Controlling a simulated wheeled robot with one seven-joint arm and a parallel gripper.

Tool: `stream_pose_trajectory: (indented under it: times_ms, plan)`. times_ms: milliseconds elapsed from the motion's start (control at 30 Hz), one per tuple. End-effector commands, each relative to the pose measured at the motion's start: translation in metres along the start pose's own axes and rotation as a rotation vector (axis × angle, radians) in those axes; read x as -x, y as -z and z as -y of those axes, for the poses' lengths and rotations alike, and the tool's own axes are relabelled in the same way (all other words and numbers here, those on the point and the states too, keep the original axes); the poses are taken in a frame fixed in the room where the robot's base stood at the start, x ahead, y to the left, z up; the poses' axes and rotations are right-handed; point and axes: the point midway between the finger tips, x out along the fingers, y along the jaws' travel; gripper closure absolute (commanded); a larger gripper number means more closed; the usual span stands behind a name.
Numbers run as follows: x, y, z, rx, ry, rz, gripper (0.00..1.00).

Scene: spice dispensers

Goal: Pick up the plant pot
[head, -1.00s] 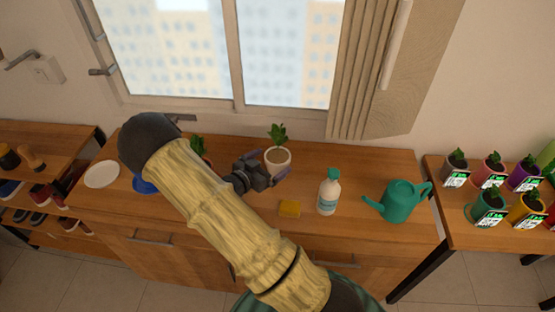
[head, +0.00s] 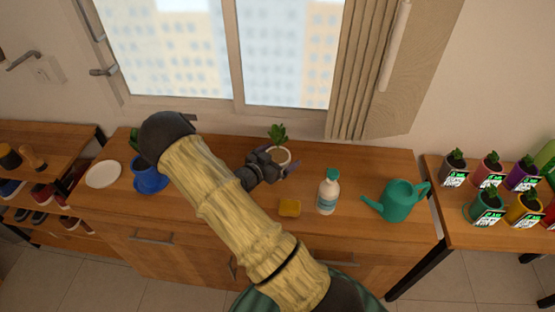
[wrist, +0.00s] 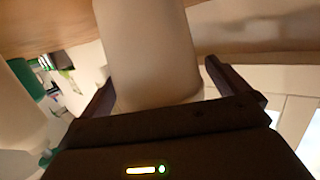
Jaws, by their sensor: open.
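A cream-white plant pot (head: 284,154) with a green leafy plant (head: 277,134) stands towards the back of the wooden cabinet top, below the window. My gripper (head: 275,163) is at the pot's near side and hides part of its front. In the wrist view the pale pot (wrist: 155,45) fills the space between the two spread fingers of my gripper (wrist: 160,76). The fingers are open, one on each side of the pot. I cannot tell whether either finger touches it.
A blue pot (head: 148,177) and white plate (head: 103,174) are on the left. Several potted plants (head: 490,207) fill the right-hand table.

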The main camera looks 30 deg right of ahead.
Motion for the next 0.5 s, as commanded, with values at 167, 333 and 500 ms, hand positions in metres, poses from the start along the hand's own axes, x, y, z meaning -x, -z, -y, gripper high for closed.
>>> stream_pose_trajectory:
  times_ms: [167, 333, 500]
  plan:
    - [0.0002, 0.0001, 0.0000, 0.000, 0.000, 0.000, 0.14]
    - [0.0002, 0.0001, 0.0000, 0.000, 0.000, 0.000, 0.47]
    - [0.0000, 0.0012, 0.0002, -0.001, 0.000, -0.002, 0.64]
